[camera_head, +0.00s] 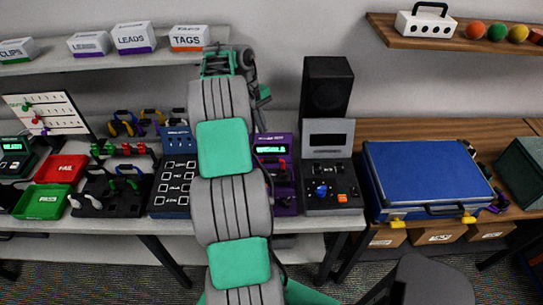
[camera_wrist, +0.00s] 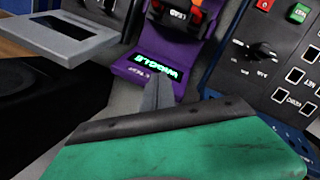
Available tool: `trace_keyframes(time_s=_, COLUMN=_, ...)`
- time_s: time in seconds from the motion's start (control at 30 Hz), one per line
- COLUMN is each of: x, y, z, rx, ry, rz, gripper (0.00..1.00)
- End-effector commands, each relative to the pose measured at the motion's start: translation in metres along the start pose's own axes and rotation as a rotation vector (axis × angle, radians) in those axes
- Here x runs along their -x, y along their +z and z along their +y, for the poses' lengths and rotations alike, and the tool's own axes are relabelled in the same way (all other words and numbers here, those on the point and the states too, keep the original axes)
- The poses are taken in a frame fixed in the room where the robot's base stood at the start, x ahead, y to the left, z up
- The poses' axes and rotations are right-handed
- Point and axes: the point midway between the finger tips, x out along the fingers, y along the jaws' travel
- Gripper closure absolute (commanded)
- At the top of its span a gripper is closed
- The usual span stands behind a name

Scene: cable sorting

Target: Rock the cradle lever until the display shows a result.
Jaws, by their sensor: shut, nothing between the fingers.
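The purple cradle unit (camera_head: 283,190) stands on the bench just right of my arm in the head view. It also shows in the wrist view (camera_wrist: 185,55), upside down. Its lit display (camera_wrist: 158,64) shows green letters that look like "WIGGLE"; the display also shows in the head view (camera_head: 270,149). Black and orange-red cradle parts (camera_wrist: 197,14) show at the wrist view's top edge, partly cut off; I cannot make out the lever clearly. My gripper (camera_wrist: 157,95) is shut and empty, its fingertips close by the display. In the head view my arm hides it.
A grey unit (camera_head: 332,200) with a blue knob stands right of the purple unit, with a black speaker (camera_head: 327,88) behind it. A dark blue button panel (camera_head: 173,188) stands to the left. A blue case (camera_head: 425,178) lies farther right.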

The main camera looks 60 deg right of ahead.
Motion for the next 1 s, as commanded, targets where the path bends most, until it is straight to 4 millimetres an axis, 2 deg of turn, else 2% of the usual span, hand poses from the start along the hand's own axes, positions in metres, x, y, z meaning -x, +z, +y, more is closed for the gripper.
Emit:
trace_keyframes(time_s=0.03, x=-0.004, y=0.005, z=0.013, rx=-0.015, ry=-0.013, rz=-0.013, gripper=1.0)
trace_keyframes(time_s=0.13, x=-0.014, y=0.01, z=0.025, rx=-0.024, ry=-0.024, rz=-0.024, gripper=1.0)
trace_keyframes(time_s=0.43, x=-0.016, y=0.01, z=0.026, rx=-0.024, ry=-0.025, rz=-0.024, gripper=1.0)
trace_keyframes(time_s=0.67, x=-0.025, y=0.019, z=0.018, rx=-0.023, ry=-0.023, rz=-0.024, gripper=1.0)
trace_keyframes(time_s=0.8, x=-0.047, y=0.027, z=0.005, rx=-0.024, ry=-0.024, rz=-0.022, gripper=1.0)
trace_keyframes(time_s=1.0, x=-0.061, y=0.036, z=-0.006, rx=-0.024, ry=-0.023, rz=-0.022, gripper=1.0)
